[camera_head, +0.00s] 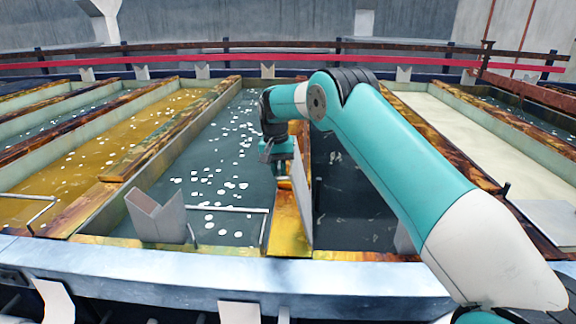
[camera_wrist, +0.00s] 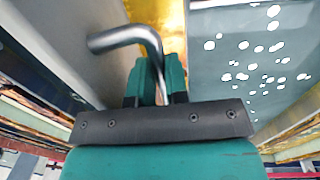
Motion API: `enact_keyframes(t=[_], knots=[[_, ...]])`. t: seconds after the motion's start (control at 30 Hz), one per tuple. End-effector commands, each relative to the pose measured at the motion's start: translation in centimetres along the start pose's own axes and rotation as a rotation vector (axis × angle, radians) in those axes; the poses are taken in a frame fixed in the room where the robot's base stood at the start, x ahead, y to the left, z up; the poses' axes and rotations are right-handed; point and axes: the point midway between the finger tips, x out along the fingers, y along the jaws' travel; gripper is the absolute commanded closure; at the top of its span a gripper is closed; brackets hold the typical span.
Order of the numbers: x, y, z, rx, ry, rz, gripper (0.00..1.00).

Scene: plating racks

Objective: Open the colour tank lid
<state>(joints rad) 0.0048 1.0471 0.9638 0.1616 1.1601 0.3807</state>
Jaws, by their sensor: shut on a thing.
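A thin grey lid panel (camera_head: 301,190) stands nearly upright on edge along the yellow divider between two dark-liquid tanks. In the wrist view the lid (camera_wrist: 65,40) is a grey face at the left. A bent metal handle (camera_wrist: 125,38) sticks out from it. My gripper (camera_head: 281,158) is at the upper left side of the panel. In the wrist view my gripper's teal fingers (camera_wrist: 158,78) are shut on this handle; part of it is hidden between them. The dark tank (camera_head: 350,205) right of the panel is uncovered, partly hidden by my arm.
A dark tank with white floating bits (camera_head: 225,160) lies left of the panel, with a metal rail (camera_head: 228,209) and a grey open bracket (camera_head: 158,220). A yellow tank (camera_head: 110,145) is farther left. A cream tank (camera_head: 470,135) and flat grey plate (camera_head: 548,218) are right. A metal ledge (camera_head: 220,276) runs in front.

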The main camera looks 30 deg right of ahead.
Motion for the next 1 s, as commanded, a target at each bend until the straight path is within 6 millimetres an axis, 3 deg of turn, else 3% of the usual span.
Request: enact_keyframes(t=[0.13, 0.63, 0.67, 0.77, 1.0], knots=[[0.9, -0.7, 0.3, -0.007, -0.016, 0.008, 1.0], [1.1, -1.8, 0.5, -0.016, -0.006, 0.002, 1.0], [1.0, -1.8, 0.5, -0.016, -0.006, 0.002, 0.81], [1.0, -1.7, 0.4, -0.015, -0.006, 0.002, 0.6], [0.8, -1.1, 0.1, -0.004, -0.005, 0.002, 0.6]])
